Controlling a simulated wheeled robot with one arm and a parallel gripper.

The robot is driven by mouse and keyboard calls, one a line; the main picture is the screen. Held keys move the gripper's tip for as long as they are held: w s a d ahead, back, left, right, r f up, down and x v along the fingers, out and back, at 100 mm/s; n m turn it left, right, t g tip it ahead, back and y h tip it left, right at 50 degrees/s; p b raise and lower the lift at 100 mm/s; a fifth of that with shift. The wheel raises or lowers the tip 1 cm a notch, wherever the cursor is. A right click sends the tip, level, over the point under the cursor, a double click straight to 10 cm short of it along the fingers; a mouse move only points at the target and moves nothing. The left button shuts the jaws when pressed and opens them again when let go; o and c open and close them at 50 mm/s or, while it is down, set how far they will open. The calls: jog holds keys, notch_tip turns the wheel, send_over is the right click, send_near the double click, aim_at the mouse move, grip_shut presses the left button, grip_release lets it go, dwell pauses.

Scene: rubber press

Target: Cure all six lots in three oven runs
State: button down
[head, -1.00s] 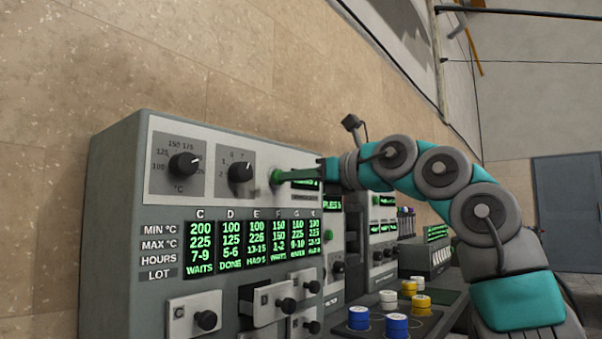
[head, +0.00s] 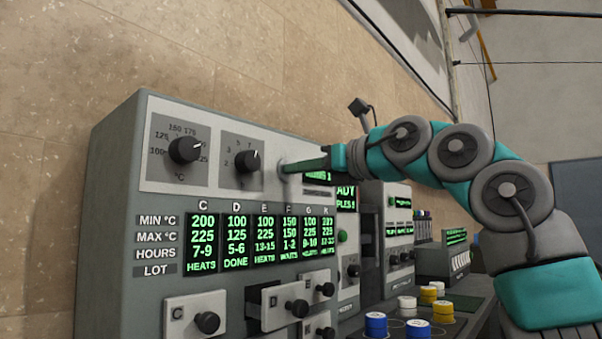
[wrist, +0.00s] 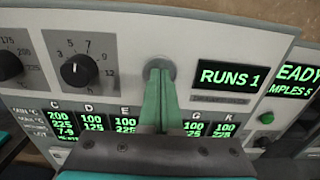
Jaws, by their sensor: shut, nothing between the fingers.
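The grey curing oven (head: 120,185) fills the left of the head view, with a temperature dial (head: 186,150) and an hours dial (head: 248,162). The hours dial also shows in the wrist view (wrist: 79,70), its pointer near 7. Its lot display (head: 265,240) reads HEATS for C and E, DONE for D and WAITS for F; G and K are too blurred. My gripper (wrist: 160,75) is shut and empty, its green fingertips at the round grey button (wrist: 160,64); contact cannot be told. The run display (wrist: 229,77) reads RUNS 1. Drawer C (head: 180,312) looks shut; drawer D (head: 272,300) stands out.
Blue (head: 376,325), yellow (head: 443,312) and white-topped (head: 407,303) pots stand on a dark bench at the lower right. Further machines (head: 398,225) with displays stand beyond the oven. A tan wall (head: 90,60) rises behind it.

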jog(key=b+v, duration=0.3)
jog(key=v, duration=1.1)
